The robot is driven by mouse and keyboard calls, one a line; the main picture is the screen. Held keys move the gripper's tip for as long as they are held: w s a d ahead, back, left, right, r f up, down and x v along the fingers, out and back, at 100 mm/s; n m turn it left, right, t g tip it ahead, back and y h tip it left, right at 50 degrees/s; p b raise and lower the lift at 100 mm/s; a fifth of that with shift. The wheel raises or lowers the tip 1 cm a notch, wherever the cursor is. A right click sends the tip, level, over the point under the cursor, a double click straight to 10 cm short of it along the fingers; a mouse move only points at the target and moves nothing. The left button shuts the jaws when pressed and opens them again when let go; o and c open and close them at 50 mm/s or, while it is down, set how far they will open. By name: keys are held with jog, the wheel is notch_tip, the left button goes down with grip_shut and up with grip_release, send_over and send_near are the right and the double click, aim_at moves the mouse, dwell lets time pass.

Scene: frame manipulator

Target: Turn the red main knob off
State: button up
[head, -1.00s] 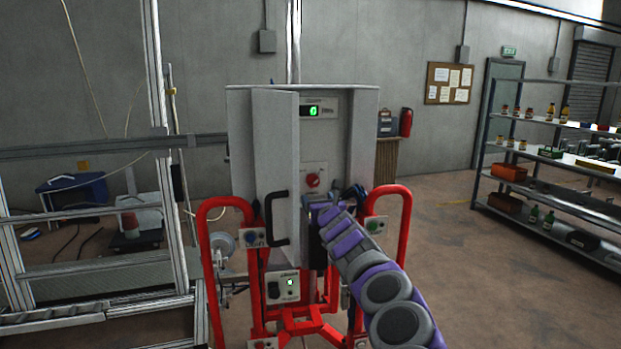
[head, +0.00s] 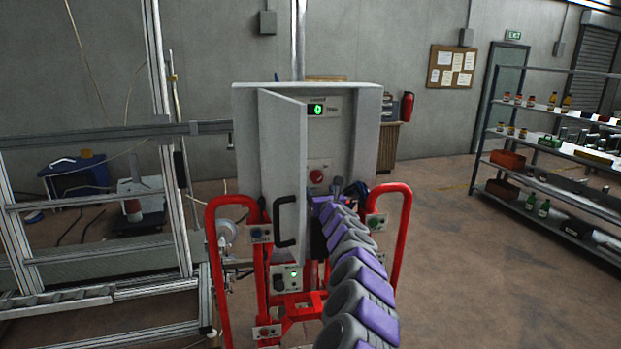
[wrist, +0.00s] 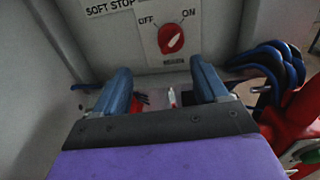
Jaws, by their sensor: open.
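The red main knob (wrist: 170,38) sits on a white plate marked OFF at its left and ON at its right, on the back panel of the grey cabinet. Its white pointer mark is tilted toward the upper right, on the ON side. It also shows in the head view (head: 317,176). My gripper (wrist: 164,76) is open and empty, its two blue-grey fingers apart and just below the knob, not touching it.
The cabinet door (head: 283,170) with its black handle (head: 285,222) stands open left of my arm. Blue and black cables (wrist: 272,68) lie close on the right. Red frame rails (head: 398,235) flank the cabinet. The cabinet's left wall is near the left finger.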

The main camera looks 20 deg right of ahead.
jog(key=p, duration=0.1)
send_near(319, 181)
jog(key=w+d, duration=0.2)
jog(key=w+a, duration=0.3)
jog(key=shift+w+a+r+p, duration=0.25)
jog(key=shift+w+a+p, duration=0.05)
jog(key=shift+w+p, duration=0.1)
jog(key=w, duration=0.1)
jog(key=w+d+p, duration=0.1)
jog(key=w+r, duration=0.1)
jog(key=shift+d+p, duration=0.15)
jog(key=shift+p, duration=0.25)
jog(key=shift+w+f, duration=0.8)
jog(key=shift+w, duration=0.2)
jog(key=shift+s+d+r, duration=0.15)
jog(key=shift+s+d, duration=0.15)
jog(key=shift+d, duration=0.45)
jog(key=shift+w, duration=0.1)
jog(key=c, duration=0.3)
jog(key=shift+a, duration=0.4)
jog(key=c, duration=0.5)
jog(key=shift+d, duration=0.2)
jog(key=shift+c, duration=1.3)
